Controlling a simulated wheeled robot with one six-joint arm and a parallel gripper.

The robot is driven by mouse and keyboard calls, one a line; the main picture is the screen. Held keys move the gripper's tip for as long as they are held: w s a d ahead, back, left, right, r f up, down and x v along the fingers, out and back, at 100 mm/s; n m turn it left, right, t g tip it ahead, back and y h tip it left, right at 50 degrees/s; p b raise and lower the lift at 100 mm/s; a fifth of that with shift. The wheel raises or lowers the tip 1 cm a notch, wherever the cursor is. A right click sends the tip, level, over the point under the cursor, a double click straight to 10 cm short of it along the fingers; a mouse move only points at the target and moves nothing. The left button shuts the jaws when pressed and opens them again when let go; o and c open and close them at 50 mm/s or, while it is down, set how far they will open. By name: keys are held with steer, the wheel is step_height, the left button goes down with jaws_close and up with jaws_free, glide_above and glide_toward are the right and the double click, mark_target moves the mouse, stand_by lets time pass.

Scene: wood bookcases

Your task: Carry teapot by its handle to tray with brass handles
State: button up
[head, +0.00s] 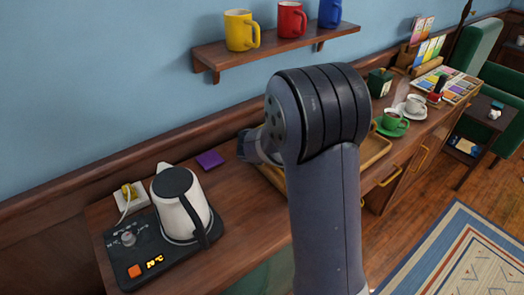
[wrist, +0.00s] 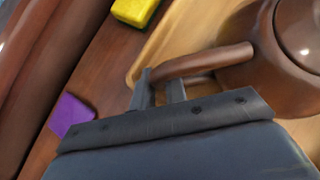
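A brown teapot (wrist: 285,50) shows at the upper right of the wrist view, its rod-like handle (wrist: 205,62) reaching left toward my gripper. My gripper (wrist: 161,82) has its two fingers a little apart at the free end of the handle. I cannot tell whether they press on it. A light wooden tray (wrist: 150,48) lies under or behind the teapot, and its pale edge shows right of my arm in the head view (head: 377,150). In the head view my arm hides the teapot and most of the tray.
A white kettle (head: 181,205) stands on a black base (head: 130,255) at left. A purple pad (head: 209,159) lies nearby; a yellow block (wrist: 135,10) shows in the wrist view. A mug shelf (head: 280,50) hangs above.

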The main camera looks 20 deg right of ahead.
steer(key=o, duration=0.5)
steer(key=shift+c, duration=0.2)
steer(key=shift+r, duration=0.2)
steer(key=p+v, duration=0.2)
steer(key=v, duration=1)
steer(key=shift+p, duration=0.4)
steer(key=shift+f, duration=0.15)
